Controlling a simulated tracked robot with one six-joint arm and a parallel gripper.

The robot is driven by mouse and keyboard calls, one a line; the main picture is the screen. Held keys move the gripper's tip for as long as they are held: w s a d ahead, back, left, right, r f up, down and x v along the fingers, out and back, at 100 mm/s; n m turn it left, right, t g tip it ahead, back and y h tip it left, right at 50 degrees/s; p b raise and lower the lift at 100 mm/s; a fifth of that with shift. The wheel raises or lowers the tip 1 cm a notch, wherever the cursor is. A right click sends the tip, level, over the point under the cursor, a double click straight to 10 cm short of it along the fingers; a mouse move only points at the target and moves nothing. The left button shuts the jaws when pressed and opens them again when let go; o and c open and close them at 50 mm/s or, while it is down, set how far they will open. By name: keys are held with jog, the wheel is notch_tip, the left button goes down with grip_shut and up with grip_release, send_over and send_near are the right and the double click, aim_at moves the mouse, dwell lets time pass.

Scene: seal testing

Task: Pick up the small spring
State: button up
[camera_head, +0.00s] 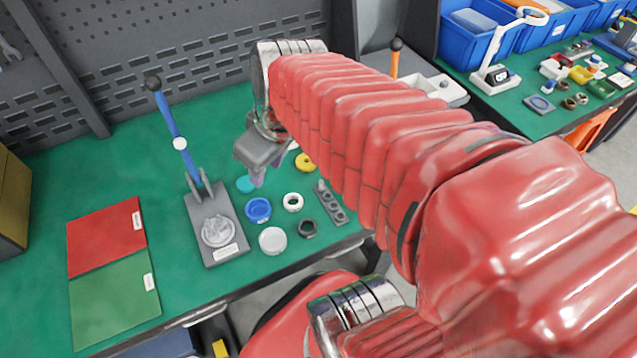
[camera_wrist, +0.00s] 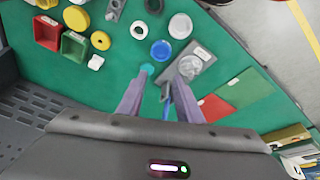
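I cannot make out a small spring in either view. My gripper (camera_head: 257,180) is above the green table (camera_head: 180,270), near a teal disc (camera_head: 245,184). In the wrist view, its two purple-grey fingers (camera_wrist: 160,76) are spread apart with nothing between them, so it is open. The teal disc (camera_wrist: 147,68) shows just beyond the left fingertip there, and a blue round cap (camera_wrist: 161,50) lies beyond the gap. My red arm hides part of the table to the right in the head view.
A lever press (camera_head: 215,225) with a blue handle stands left of my gripper. A white ring (camera_head: 292,202), white disc (camera_head: 272,240), dark ring (camera_head: 307,228) and grey holed block (camera_head: 330,203) lie nearby. Red (camera_head: 105,240) and green mats (camera_head: 115,300) lie left. Small bins (camera_wrist: 75,46) show in the wrist view.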

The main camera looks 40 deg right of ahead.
jog(key=s+d+f+n+y, duration=0.1)
jog(key=d+f+n, duration=0.1)
jog(key=d, duration=0.7)
jog(key=s+d+f+n+y, duration=0.1)
jog(key=s+d+f, duration=0.1)
jog(key=d+f, duration=0.3)
jog(key=d, duration=0.4)
jog(key=shift+d+f+n, duration=0.15)
jog(key=shift+d+n, duration=0.25)
jog(key=shift+s, duration=0.1)
send_over(321, 181)
jog(key=s+d, duration=0.1)
jog(key=s, duration=0.2)
jog(key=shift+w+d+f, duration=0.1)
jog(key=shift+f, duration=1.9)
jog(key=shift+w+f, duration=0.1)
jog(key=shift+f, duration=1.9)
jog(key=shift+x, duration=2.65)
jog(key=shift+w+d+r, duration=0.1)
jog(key=shift+c, duration=0.2)
